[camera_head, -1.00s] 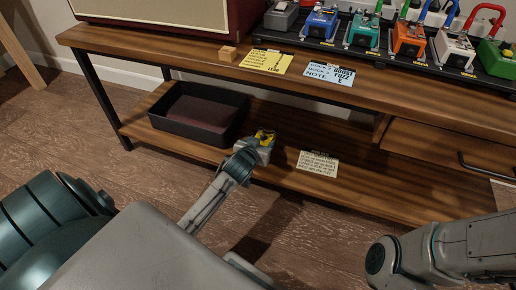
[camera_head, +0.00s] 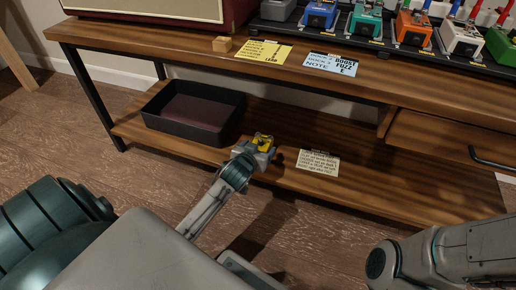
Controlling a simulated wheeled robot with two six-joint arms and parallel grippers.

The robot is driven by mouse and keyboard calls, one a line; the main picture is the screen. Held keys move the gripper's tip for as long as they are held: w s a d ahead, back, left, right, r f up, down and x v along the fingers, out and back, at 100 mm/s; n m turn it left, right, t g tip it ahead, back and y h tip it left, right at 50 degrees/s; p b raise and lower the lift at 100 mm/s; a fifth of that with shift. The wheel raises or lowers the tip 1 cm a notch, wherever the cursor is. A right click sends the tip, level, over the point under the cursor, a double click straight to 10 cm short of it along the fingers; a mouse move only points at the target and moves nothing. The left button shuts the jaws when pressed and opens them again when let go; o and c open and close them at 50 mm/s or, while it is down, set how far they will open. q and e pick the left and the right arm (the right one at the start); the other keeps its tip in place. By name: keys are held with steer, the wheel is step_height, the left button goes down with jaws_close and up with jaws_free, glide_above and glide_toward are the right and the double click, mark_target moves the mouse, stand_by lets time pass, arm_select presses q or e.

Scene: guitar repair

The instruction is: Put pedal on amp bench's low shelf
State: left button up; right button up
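A small yellow pedal (camera_head: 264,142) is at the fingers of my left gripper (camera_head: 255,150), over the front part of the amp bench's low shelf (camera_head: 385,182). The fingers appear closed around the pedal's sides and hide its lower part. I cannot tell whether its underside touches the shelf. The pedal is between the black tray and a pale note card. A link of my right arm shows at the lower right, but its gripper is out of view.
The black open tray (camera_head: 206,137) stands on the shelf's left part. The note card (camera_head: 318,163) lies right of the pedal. A drawer (camera_head: 445,148) hangs above the shelf's right part. The bench top (camera_head: 200,48) overhangs the shelf and carries a board of pedals.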

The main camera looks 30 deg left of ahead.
arm_select(q)
steer(key=shift+r, duration=0.15)
steer(key=p+v, duration=0.6)
steer(key=v, duration=0.6)
